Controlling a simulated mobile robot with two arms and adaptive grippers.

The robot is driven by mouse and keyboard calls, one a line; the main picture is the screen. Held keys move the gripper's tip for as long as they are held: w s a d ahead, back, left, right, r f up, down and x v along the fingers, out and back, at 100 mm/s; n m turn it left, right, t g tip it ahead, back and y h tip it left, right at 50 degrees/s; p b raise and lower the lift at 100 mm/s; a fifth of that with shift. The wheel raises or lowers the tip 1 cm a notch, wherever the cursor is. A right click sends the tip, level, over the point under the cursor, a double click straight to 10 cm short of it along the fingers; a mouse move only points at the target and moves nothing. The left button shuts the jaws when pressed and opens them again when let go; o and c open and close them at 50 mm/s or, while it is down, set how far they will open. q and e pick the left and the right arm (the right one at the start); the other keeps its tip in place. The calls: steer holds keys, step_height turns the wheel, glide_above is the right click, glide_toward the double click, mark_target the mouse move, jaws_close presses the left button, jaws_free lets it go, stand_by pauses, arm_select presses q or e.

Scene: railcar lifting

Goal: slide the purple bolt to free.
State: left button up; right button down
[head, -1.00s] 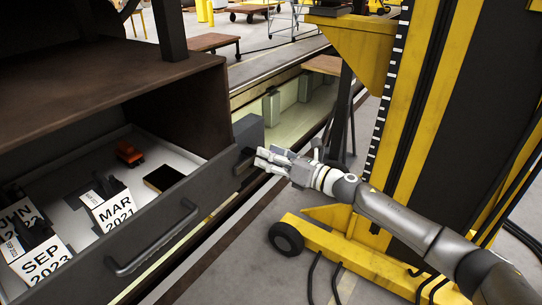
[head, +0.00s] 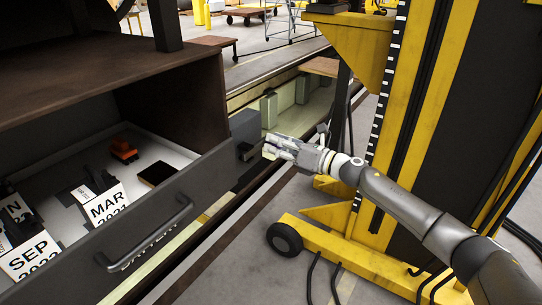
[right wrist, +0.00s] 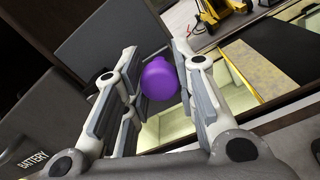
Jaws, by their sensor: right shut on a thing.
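The purple bolt (right wrist: 160,80) shows its round knob end in the right wrist view, between the fingers of my right gripper (right wrist: 156,58). The gripper is shut on it. The purple knob cannot be made out in the head view. My left gripper is not in view.
A bar handle (head: 150,238) sticks out of the drawer front. A yellow-and-black lifting column (head: 425,120) stands on the right.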

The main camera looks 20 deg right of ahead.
steer(key=shift+w+d+r, duration=0.1)
steer(key=shift+d+r, duration=0.05)
steer(key=shift+d, duration=0.05)
steer(key=c, duration=1.6)
jaws_free()
steer(key=shift+c, duration=0.2)
steer(key=o, duration=0.5)
steer(key=shift+w+d, duration=0.1)
steer(key=shift+s+d+f, duration=0.1)
steer(key=shift+s+f, duration=0.1)
steer(key=shift+s, duration=0.15)
steer(key=v, duration=1.1)
steer(key=shift+s+d, duration=0.1)
steer(key=shift+d, duration=0.1)
